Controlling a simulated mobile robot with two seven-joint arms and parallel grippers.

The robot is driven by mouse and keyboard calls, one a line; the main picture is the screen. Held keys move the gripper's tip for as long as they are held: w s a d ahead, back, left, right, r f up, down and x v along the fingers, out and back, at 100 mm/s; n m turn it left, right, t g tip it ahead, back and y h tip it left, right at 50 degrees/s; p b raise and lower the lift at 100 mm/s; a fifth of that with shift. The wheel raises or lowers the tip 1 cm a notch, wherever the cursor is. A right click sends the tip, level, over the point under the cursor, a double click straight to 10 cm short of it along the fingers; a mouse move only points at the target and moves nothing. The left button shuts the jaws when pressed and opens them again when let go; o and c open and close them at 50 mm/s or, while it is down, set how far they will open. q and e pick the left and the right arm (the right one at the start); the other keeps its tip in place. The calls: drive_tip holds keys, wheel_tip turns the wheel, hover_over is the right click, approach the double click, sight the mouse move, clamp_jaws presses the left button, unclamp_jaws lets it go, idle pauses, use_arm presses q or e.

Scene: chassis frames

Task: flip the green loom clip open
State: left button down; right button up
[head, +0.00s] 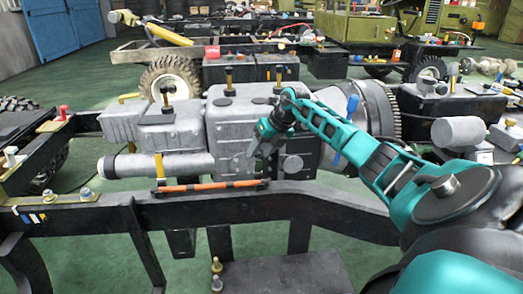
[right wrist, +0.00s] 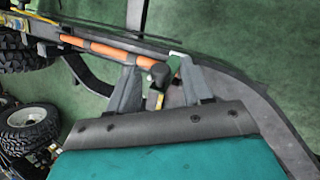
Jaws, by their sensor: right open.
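The orange loom (head: 210,186) runs along the dark chassis rail, with black pieces at its ends. It also shows in the right wrist view (right wrist: 105,50). A small dark green piece with a pale top (right wrist: 175,63), possibly the green loom clip, shows between my finger tips in the right wrist view, beside a black knob-like piece (right wrist: 160,75). I cannot tell if it is open or shut. I cannot make out the clip in the head view. My right gripper (head: 262,148) is open and empty above the loom's right end; it also shows in the right wrist view (right wrist: 161,68). My left gripper is out of view.
The grey engine and gearbox (head: 235,125) stand close behind the loom. The black chassis rail (head: 270,205) crosses in front.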

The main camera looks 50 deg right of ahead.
drive_tip(key=shift+c, duration=0.2)
drive_tip(key=c, duration=0.8)
clamp_jaws()
